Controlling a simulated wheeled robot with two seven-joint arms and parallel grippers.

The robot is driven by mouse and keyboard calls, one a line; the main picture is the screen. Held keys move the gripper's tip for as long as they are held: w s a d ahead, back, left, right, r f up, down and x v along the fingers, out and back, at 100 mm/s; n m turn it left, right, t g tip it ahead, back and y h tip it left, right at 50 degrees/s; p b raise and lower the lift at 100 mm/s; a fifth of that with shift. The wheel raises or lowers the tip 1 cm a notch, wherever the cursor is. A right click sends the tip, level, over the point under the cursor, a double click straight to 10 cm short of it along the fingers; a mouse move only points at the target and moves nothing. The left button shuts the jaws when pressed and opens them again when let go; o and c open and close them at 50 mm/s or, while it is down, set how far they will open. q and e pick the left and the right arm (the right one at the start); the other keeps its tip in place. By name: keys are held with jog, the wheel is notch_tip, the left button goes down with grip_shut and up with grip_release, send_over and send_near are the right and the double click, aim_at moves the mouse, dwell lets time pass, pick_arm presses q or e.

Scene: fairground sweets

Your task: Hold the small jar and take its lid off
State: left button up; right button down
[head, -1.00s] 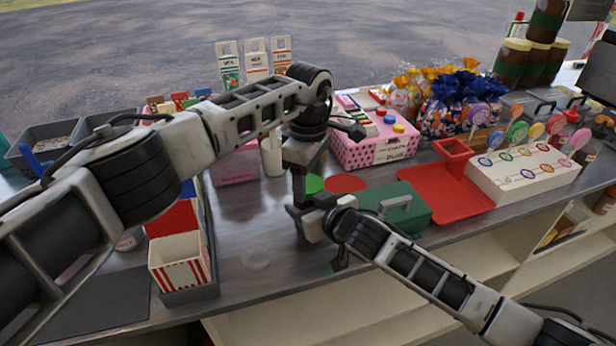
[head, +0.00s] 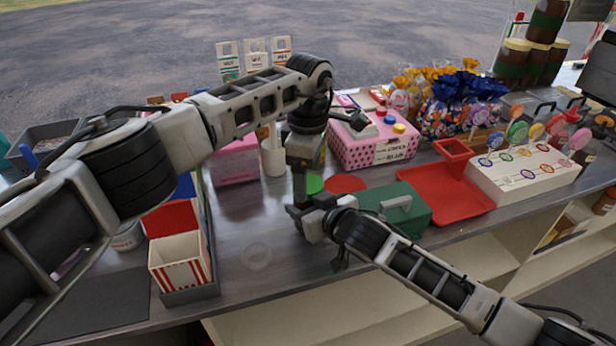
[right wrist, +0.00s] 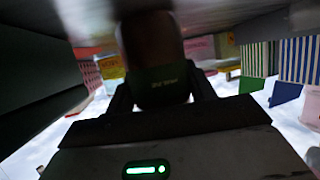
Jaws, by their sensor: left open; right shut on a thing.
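The small jar (right wrist: 158,75) is dark, with a green label band, and stands between the fingers of my right gripper (right wrist: 161,95) in the right wrist view. My right gripper is shut on it. In the head view my right gripper (head: 306,218) is low over the counter, and the jar is hidden there by the grippers. My left gripper (head: 299,195) points down from above, right over the right gripper. It is open; its fingertips are hard to make out. The lid cannot be made out in either view.
A green case (head: 405,208) and a red tray (head: 440,192) are close on the right. A white cup (head: 273,158) and striped box (head: 180,262) are left. The counter (head: 240,225) front is mostly clear.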

pick_arm(q)
notch_tip(320, 180, up, 3)
jog(key=shift+r, duration=0.15)
jog(key=shift+c, duration=0.3)
notch_tip(320, 180, up, 3)
jog(key=shift+r+m, duration=0.1)
jog(key=shift+m, duration=1)
jog(key=shift+f, duration=3.95)
jog(key=c, duration=1)
jog(key=shift+n, duration=1.7)
jog(key=shift+c, duration=0.2)
jog(key=o, duration=1.1)
jog(key=shift+r, duration=0.1)
